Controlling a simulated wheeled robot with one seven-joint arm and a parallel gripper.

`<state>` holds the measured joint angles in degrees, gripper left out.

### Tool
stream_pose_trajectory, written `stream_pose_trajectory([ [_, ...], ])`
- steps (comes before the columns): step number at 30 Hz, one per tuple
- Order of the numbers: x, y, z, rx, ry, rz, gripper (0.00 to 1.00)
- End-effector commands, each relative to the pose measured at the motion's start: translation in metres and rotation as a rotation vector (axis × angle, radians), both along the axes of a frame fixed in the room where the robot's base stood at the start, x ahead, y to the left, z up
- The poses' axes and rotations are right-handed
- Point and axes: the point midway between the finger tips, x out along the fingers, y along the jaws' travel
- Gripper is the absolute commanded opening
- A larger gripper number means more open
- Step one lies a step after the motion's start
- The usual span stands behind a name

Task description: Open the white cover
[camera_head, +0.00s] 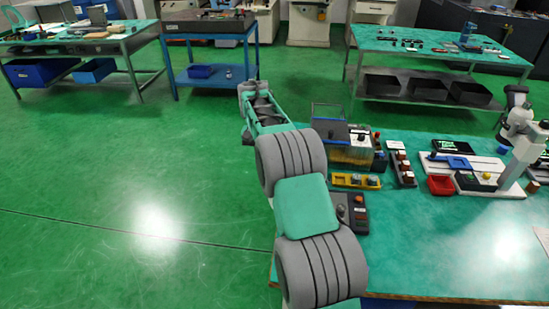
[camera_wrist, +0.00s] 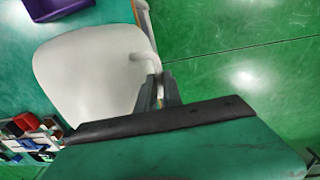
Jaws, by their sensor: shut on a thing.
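A pale, rounded panel, which looks like the white cover (camera_wrist: 90,72), fills the upper left of the wrist view. A white bar-like handle (camera_wrist: 144,57) stands out at its right edge. My gripper (camera_wrist: 159,84) reaches up to this edge, its two dark fingers close together around the lower end of the handle. Exactly where they touch is hard to see. In the head view my arm stretches forward past the left side of the bench, and the gripper and cover cannot be made out there.
The turquoise bench (camera_head: 440,235) carries a dark tank unit (camera_head: 335,131), a yellow tray (camera_head: 355,180), a red bin (camera_head: 440,185) and a white microscope (camera_head: 522,140). A blue-framed table (camera_head: 210,27) stands behind. The green floor left of my arm is clear.

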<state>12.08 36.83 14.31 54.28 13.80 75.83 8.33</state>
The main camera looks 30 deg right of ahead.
Motion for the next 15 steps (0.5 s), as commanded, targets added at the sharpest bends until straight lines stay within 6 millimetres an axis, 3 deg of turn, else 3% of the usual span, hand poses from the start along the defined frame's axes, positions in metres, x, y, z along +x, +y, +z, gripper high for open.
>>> stream_pose_trajectory([
  [15, 0.039, 0.052, -0.051, -0.001, -0.013, -0.002, 0.00],
])
